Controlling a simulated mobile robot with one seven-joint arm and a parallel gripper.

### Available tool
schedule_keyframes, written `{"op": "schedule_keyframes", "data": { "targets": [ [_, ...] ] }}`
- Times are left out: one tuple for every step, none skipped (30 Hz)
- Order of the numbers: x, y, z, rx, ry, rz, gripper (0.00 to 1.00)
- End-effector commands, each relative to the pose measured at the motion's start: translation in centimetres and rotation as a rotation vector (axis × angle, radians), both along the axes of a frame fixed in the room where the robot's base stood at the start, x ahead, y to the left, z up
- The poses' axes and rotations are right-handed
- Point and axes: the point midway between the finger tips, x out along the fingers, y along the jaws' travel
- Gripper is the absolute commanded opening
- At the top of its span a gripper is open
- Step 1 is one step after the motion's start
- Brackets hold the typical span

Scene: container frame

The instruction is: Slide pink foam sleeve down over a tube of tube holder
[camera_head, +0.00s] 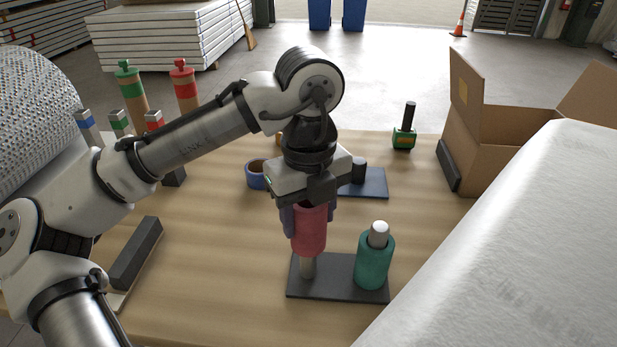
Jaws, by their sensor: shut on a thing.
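My gripper (309,217) points down and is shut on the pink foam sleeve (311,238), holding it upright. The tube holder has a dark base plate (330,287) with two light tubes. The left tube (307,267) shows only its lower part, directly below the sleeve. Its top is hidden, apparently inside the sleeve, though I cannot tell how deep. The sleeve's lower end is above the base plate. The right tube (378,231) has a teal foam sleeve (374,262) around it, with its tip showing on top.
A blue tape roll (255,174) and a dark plate (372,183) lie behind my gripper. A green-and-black item (403,132) stands farther back. An open cardboard box (490,130) and a large white wrapped roll (520,240) are on the right. A dark bar (136,253) lies left.

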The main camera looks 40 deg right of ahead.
Motion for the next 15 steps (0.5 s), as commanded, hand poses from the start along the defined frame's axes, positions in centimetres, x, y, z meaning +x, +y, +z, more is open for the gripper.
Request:
{"op": "schedule_keyframes", "data": {
  "targets": [
    [-0.01,0.0,-0.13,0.0,0.0,0.0,0.3],
    [-0.01,0.0,-0.17,0.0,0.0,0.0,0.3],
    [0.0,0.0,-0.24,0.0,0.0,0.0,0.3],
    [0.0,0.0,-0.28,0.0,0.0,0.0,0.3],
    [0.0,0.0,-0.33,0.0,0.0,0.0,0.3],
    [0.0,0.0,-0.39,0.0,0.0,0.0,0.3],
    [0.0,0.0,-0.43,0.0,0.0,0.0,0.3],
    [0.0,0.0,-0.48,0.0,0.001,0.0,0.3],
    [0.0,0.0,-0.54,0.0,0.001,0.0,0.3],
    [0.0,0.0,-0.58,0.0,0.001,0.0,0.3],
    [0.0,0.0,-0.63,0.0,0.001,0.0,0.3],
    [0.0,0.0,-0.69,0.0,0.001,0.0,0.3],
    [0.0,0.0,-0.74,0.0,0.001,0.0,0.3],
    [0.0,0.0,-0.78,0.0,0.001,0.0,0.3],
    [0.0,0.0,-0.84,0.0,0.001,0.0,0.3]
  ]
}}
